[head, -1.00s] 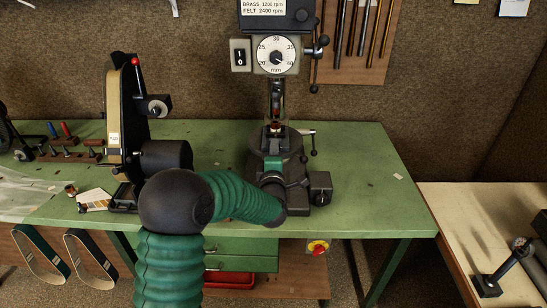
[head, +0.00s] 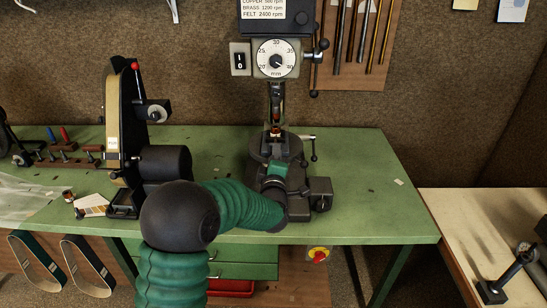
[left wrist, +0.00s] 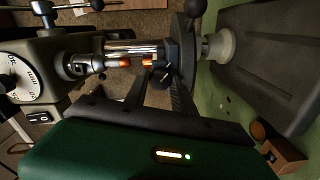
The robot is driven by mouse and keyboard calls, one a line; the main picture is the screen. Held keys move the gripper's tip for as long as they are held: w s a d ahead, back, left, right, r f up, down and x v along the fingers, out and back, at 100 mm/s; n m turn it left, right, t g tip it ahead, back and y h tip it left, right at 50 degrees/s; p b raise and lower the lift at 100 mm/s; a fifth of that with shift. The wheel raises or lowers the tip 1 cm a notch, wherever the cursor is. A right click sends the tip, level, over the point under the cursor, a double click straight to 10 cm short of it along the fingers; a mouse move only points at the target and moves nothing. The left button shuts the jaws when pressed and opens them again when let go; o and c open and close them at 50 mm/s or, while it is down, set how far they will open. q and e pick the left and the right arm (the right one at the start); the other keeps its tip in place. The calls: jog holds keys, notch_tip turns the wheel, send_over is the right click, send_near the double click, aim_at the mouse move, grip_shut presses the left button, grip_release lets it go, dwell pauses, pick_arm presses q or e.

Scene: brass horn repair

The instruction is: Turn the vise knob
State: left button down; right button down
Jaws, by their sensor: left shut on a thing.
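My left arm reaches in over the bench to the drill press (head: 276,60). Its gripper (head: 277,163) is at the near side of the press table (head: 262,150), low and in front of the column. In the left wrist view my left gripper (left wrist: 158,82) has its two dark fingers on either side of a small dark part, apparently the vise knob (left wrist: 160,73), and is shut on it. The dark vise (left wrist: 160,52) shows just past the fingertips, beside the round table seen edge-on. In the head view the gripper hides the knob. My right gripper is not seen.
A belt sander (head: 122,140) stands left of my arm. A silver lever with a black ball (head: 313,157) sticks out right of the press table. A dark block (head: 320,193) is at the press base. The green bench (head: 375,165) is mostly clear at right.

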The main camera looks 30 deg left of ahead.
pick_arm(q)
jog(key=c, duration=1.3)
grip_release()
jog(key=shift+d+f, duration=0.3)
jog(key=shift+f, duration=0.15)
jog(key=shift+c, duration=0.2)
jog(key=shift+o, duration=1.4)
jog(key=shift+w+r, duration=0.1)
jog(key=shift+r, duration=0.1)
jog(key=shift+r, duration=0.1)
jog(key=b+v, duration=0.2)
jog(key=v, duration=1.4)
jog(key=shift+s+d, duration=0.2)
jog(key=shift+s, duration=0.15)
